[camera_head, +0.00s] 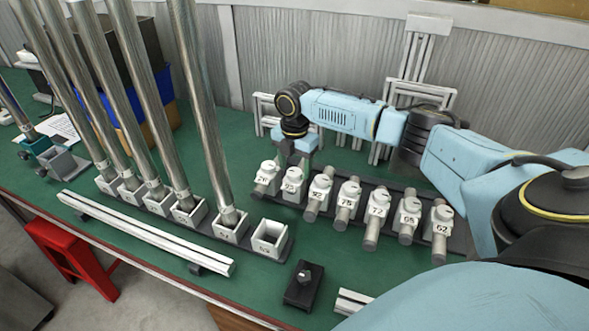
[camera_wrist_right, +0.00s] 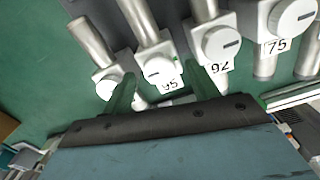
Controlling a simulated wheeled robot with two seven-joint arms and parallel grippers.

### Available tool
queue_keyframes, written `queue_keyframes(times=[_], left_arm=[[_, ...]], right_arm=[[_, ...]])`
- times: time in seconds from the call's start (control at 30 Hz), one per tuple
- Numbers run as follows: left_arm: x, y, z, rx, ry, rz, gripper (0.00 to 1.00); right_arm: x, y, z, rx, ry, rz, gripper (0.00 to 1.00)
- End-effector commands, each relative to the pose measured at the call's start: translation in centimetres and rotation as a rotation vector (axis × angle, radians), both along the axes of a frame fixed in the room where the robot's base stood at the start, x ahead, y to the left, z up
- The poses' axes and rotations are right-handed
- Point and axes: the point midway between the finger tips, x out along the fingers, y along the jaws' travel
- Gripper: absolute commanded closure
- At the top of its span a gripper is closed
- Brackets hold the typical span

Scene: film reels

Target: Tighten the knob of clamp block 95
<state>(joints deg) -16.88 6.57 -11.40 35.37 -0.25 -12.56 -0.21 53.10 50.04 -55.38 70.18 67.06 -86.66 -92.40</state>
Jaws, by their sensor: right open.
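Clamp block 95 (camera_head: 293,187) is a white block with a rounded knob on top, second from the left in a row of numbered clamp blocks. In the right wrist view its knob (camera_wrist_right: 158,68) has a slot mark and its 95 label shows just below. My right gripper (camera_head: 294,160) hangs over the left end of the row, close above block 95. In the wrist view its two green fingers (camera_wrist_right: 162,82) are apart, one on each side of block 95's label, with nothing held. I cannot tell whether they touch the knob. My left gripper is out of view.
Clamp block 92 (camera_head: 320,187) stands close on the right and another block (camera_head: 268,174) on the left. Tall metal tubes (camera_head: 203,110) stand in white sockets at left. A dark block with a knob (camera_head: 303,285) lies in front. Green table shows between.

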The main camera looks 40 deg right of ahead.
Motion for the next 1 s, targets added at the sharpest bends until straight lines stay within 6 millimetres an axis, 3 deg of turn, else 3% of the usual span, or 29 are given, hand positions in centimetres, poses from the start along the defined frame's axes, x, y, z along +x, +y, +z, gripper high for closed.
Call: queue_keyframes(times=[0.4, 0.77, 1.0], left_arm=[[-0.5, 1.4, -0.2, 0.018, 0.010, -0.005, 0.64], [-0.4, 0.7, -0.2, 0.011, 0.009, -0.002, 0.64], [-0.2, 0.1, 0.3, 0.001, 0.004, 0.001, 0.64]], right_arm=[[0.0, 0.0, -1.0, 0.001, -0.002, 0.000, 0.41], [0.0, 0.0, -0.9, 0.000, -0.001, 0.000, 0.85], [0.0, 0.0, -0.8, 0.000, 0.000, -0.022, 0.85]])
